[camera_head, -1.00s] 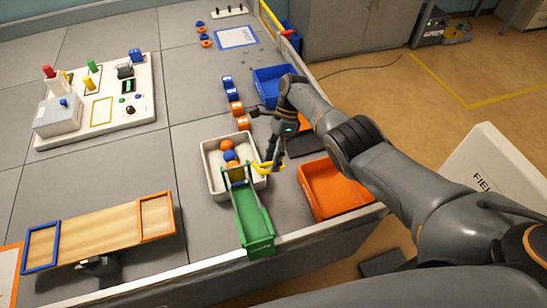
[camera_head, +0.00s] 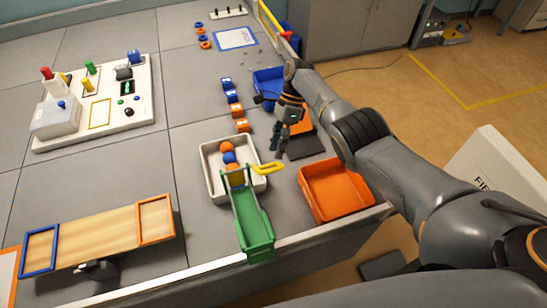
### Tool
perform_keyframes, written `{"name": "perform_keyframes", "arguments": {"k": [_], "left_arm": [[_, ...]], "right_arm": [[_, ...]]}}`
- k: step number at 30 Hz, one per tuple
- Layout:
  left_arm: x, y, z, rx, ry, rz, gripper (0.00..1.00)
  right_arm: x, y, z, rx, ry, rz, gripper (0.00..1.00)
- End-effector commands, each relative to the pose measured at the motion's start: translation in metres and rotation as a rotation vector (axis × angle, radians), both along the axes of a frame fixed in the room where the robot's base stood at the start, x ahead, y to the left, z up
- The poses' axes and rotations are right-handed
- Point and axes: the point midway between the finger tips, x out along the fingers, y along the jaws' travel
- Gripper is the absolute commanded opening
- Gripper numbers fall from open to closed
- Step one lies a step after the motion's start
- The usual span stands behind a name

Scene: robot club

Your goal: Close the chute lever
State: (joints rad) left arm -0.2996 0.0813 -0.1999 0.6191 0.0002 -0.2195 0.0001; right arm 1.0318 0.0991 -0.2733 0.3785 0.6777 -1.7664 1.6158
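The green chute (camera_head: 252,222) slopes from the white tray (camera_head: 206,178) toward the table's front edge. Its yellow lever (camera_head: 270,167) sticks out to the right from the chute's upper end, over the tray's rim. Orange and blue balls (camera_head: 228,157) sit in a row behind the chute's upper end. My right gripper (camera_head: 276,149) is just above and behind the lever's outer end in the picture, apart from it, with nothing seen in it. Its fingers are dark and small, so their opening is unclear. My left gripper is not in view.
An orange bin (camera_head: 336,188) stands right of the chute, and a blue bin (camera_head: 268,80) farther back. Several orange and blue cubes (camera_head: 234,104) line up behind the tray. A tilting board (camera_head: 98,236) is at front left, a white control panel (camera_head: 140,108) at back left.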

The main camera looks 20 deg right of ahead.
Motion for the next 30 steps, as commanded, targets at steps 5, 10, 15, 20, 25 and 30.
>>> {"name": "perform_keyframes", "arguments": {"k": [5,10,15,20,25,30], "left_arm": [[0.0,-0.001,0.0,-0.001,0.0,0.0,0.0],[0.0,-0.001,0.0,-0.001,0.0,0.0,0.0],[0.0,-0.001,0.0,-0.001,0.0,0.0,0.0],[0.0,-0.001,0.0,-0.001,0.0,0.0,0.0],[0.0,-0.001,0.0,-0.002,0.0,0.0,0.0],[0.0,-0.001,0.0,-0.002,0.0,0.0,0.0]], "right_arm": [[0.013,-0.014,0.036,0.001,0.0,0.0,0.37],[0.02,-0.022,0.056,0.001,0.004,0.001,0.37],[0.022,-0.025,0.063,0.002,0.004,0.002,0.37],[0.022,-0.025,0.064,0.002,0.005,0.003,0.37],[0.022,-0.025,0.064,0.002,0.005,0.003,0.37],[0.022,-0.025,0.063,0.002,0.005,0.003,0.37]]}}
